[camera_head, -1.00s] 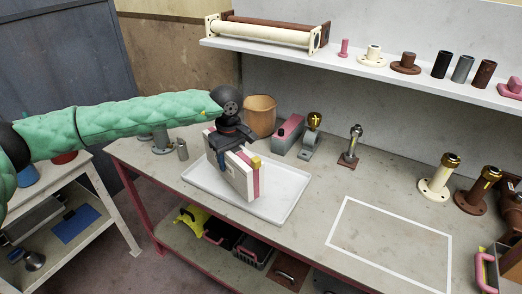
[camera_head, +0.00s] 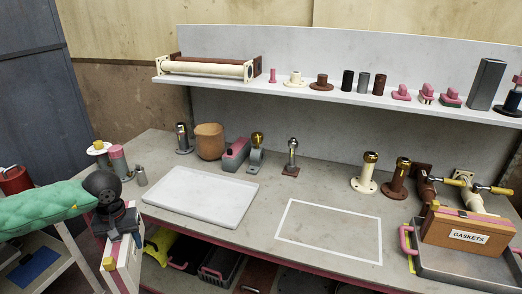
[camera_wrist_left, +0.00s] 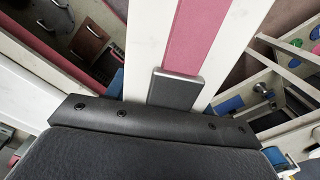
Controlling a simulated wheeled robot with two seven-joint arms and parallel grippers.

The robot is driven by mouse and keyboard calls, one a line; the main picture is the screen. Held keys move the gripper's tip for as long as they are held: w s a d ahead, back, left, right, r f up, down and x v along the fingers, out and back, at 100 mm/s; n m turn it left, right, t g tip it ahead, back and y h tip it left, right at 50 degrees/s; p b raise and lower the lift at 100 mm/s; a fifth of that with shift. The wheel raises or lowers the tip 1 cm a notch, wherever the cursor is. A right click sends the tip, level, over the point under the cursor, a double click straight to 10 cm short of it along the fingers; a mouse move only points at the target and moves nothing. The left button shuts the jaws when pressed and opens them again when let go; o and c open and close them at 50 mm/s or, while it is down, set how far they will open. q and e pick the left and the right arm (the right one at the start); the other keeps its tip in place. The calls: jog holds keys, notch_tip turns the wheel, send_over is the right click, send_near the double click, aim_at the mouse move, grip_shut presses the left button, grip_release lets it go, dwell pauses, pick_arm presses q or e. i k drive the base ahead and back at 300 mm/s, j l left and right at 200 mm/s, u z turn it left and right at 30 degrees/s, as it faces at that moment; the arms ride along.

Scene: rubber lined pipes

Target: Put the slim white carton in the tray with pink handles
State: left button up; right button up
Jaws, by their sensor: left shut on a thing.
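The slim white carton (camera_head: 128,262) has a pink stripe on its side. My left gripper (camera_head: 114,228) is shut on its upper part and holds it upright off the left front corner of the bench. In the left wrist view the carton (camera_wrist_left: 143,45) runs away from the gripper (camera_wrist_left: 178,90), with a dark finger pad against its pink stripe. The grey metal tray with pink handles (camera_head: 450,268) stands at the bench's right end, far from the carton. An orange-brown box marked GASKETS (camera_head: 440,232) is in its back part. My right gripper is not in view.
An empty white tray (camera_head: 200,198) lies on the left of the bench. A white outlined rectangle (camera_head: 330,232) in the middle is empty. Brass-topped flanged pipes (camera_head: 367,175) stand behind, left of the metal tray. A shelf (camera_head: 300,90) with pipe parts overhangs the back.

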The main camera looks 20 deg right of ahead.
aim_at(465, 272)
jog(key=k+z, duration=0.25)
jog(key=k, duration=0.25)
jog(key=k+l+z, duration=0.3)
jog(key=k, duration=0.15)
jog(key=z, duration=1.75)
jog(key=j+z, duration=0.4)
jog(key=k+j+z, duration=0.1)
jog(key=z, duration=0.3)
jog(key=k+j+z, duration=0.15)
jog(key=j+z, duration=0.3)
jog(key=k+j, duration=0.15)
jog(key=j, duration=0.25)
jog(key=k+j, duration=0.15)
jog(key=j, duration=0.2)
jog(key=k+j, duration=0.15)
jog(key=j, duration=0.25)
jog(key=k+j, duration=0.15)
jog(key=j, duration=0.25)
jog(key=k+j, duration=0.15)
jog(key=j, duration=0.2)
jog(key=i+j, duration=0.55)
